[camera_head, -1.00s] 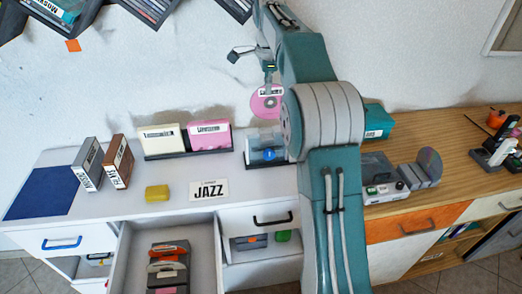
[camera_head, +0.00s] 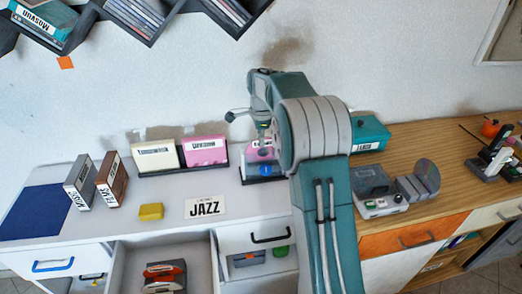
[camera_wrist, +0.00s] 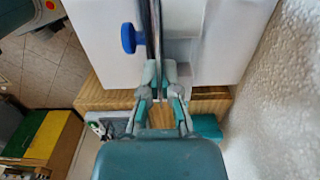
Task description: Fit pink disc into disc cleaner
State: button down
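The pink disc (camera_head: 252,150) stands upright under my gripper (camera_head: 264,143), at the disc cleaner. The disc cleaner (camera_head: 263,178) is a low dark-based unit with a blue knob (camera_head: 266,169) at the back of the white counter. The lower part of the disc overlaps the cleaner; how deep it sits is unclear. In the wrist view my gripper (camera_wrist: 160,75) is shut on the disc's edge, and the disc (camera_wrist: 156,30) shows edge-on as a thin dark strip. The blue knob (camera_wrist: 128,38) is just left of it there. My arm hides the cleaner's right side in the head view.
A rack with a cream sleeve (camera_head: 156,156) and a pink sleeve (camera_head: 205,150) stands left of the cleaner. A JAZZ sign (camera_head: 205,208) and yellow block (camera_head: 151,211) lie in front. A grey player (camera_head: 378,190) and teal box (camera_head: 370,133) are right. The wall is close behind.

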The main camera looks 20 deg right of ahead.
aim_at(261, 150)
notch_tip(261, 150, down, 4)
jog(key=shift+f, duration=0.1)
jog(key=c, duration=0.8)
grip_release()
